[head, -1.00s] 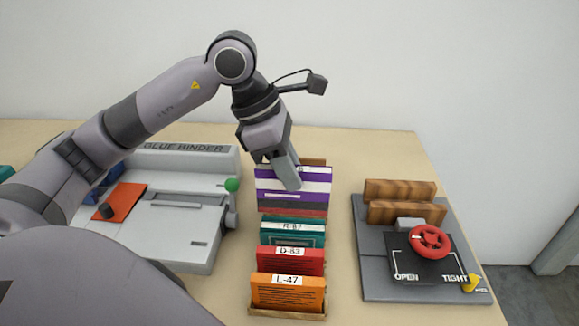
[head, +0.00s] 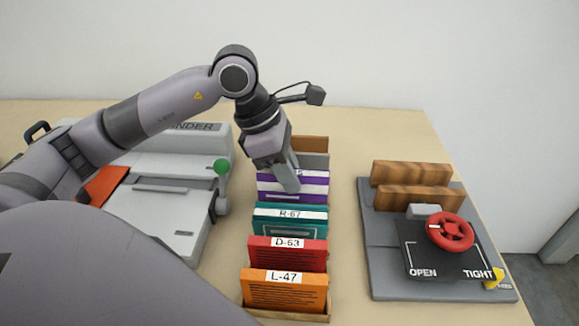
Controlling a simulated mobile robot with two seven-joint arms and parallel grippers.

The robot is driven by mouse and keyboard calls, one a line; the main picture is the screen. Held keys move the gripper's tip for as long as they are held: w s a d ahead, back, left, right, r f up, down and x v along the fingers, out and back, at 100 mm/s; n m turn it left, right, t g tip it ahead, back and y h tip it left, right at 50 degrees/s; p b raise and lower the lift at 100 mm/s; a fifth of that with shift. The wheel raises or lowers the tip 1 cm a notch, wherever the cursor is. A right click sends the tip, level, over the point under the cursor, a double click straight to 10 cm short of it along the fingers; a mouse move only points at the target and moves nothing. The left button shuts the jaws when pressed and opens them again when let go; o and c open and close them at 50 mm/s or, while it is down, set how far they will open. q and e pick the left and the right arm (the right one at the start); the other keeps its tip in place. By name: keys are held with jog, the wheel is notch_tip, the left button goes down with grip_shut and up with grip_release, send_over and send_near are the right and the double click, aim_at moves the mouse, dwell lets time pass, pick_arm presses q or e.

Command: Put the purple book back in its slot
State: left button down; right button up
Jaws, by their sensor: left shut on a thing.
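The purple book (head: 310,197) with white bands stands upright in the rack (head: 316,317), behind the teal book marked R-67 (head: 290,222). My left gripper (head: 287,180) is shut on its top edge, reaching down from above and covering part of it. The lower part of the purple book is hidden behind the teal book, so I cannot tell whether it rests on the rack's floor. A grey face (head: 314,160) and a brown back piece (head: 311,143) show behind it. My right gripper is not in view.
A red book (head: 288,257) and an orange book (head: 286,293) stand in front in the rack. A grey glue binder (head: 160,215) with a green-knobbed lever (head: 222,168) is at left. A press with a red handwheel (head: 450,232) is at right.

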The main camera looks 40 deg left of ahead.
pick_arm(q)
jog(key=shift+f+b, duration=0.75)
jog(key=shift+f, duration=0.7)
dwell(0.6)
jog(key=shift+f+b, duration=0.6)
jog(key=shift+b, duration=0.25)
jog(key=c, duration=1.2)
grip_release()
jog(key=shift+c, duration=0.2)
